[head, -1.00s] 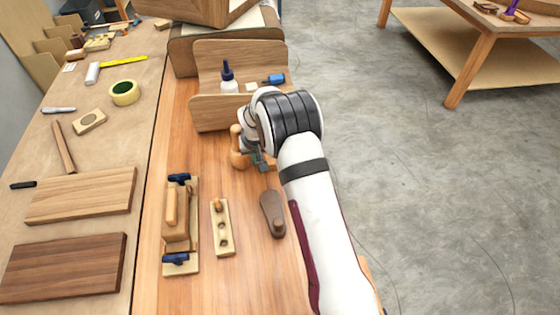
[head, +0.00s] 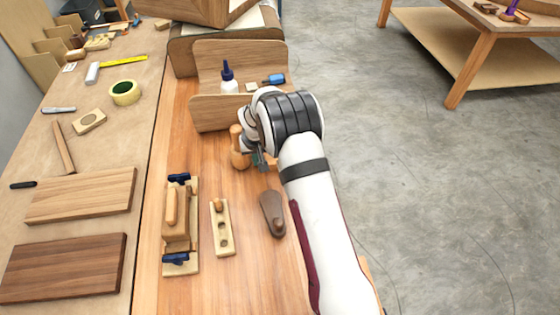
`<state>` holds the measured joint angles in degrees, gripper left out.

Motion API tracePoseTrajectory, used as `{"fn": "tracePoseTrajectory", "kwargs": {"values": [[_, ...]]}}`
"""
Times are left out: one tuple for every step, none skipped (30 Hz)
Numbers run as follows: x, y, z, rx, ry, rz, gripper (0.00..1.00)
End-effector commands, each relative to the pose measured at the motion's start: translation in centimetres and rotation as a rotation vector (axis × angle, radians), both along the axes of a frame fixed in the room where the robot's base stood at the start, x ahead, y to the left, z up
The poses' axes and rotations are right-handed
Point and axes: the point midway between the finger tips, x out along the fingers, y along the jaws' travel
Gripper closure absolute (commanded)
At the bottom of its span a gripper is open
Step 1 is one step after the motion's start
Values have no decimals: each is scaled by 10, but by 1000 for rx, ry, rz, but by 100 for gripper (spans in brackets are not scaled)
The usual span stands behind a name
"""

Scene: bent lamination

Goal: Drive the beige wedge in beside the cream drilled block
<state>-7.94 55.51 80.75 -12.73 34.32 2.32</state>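A cream strip (head: 222,238) with a row of holes lies on the orange-brown bench; a small rounded wooden piece (head: 218,205) sits at its far end. Left of it is a pale wooden fixture (head: 192,264) with blue clamps (head: 176,258) at both ends and a tan block (head: 171,208) on top. I cannot tell which piece is the beige wedge. My gripper (head: 262,162) points down beyond the strip, beside an orange-brown turned wooden tool (head: 239,158). My wrist hides part of the fingers, so their opening and any grip are unclear.
A dark brown tapered piece (head: 272,214) lies right of the strip. A curved wooden form (head: 215,112) with a glue bottle (head: 228,82) stands behind my gripper. A pale block with one hole (head: 89,121) and boards (head: 82,194) lie on the left bench.

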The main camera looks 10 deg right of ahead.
Motion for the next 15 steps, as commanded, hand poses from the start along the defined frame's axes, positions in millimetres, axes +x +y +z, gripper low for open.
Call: {"fn": "tracePoseTrajectory", "kwargs": {"values": [[0,-1,0,0,0,-1,100],[0,-2,0,0,0,-1,100],[0,-3,0,0,-1,-1,100],[0,-4,0,0,-1,-1,100],[0,-5,0,0,-1,-1,100],[0,-6,0,0,-1,0,100],[-1,-7,0,0,-1,0,100],[-1,-8,0,0,-1,0,100],[-1,-9,0,0,-1,-1,100],[-1,-9,0,0,0,-1,100],[-1,-10,0,0,0,-1,100],[-1,-11,0,0,0,-1,100],[-1,-12,0,0,0,-1,100],[-2,-12,0,0,0,-1,100],[-2,-13,0,0,0,-1,100]]}}
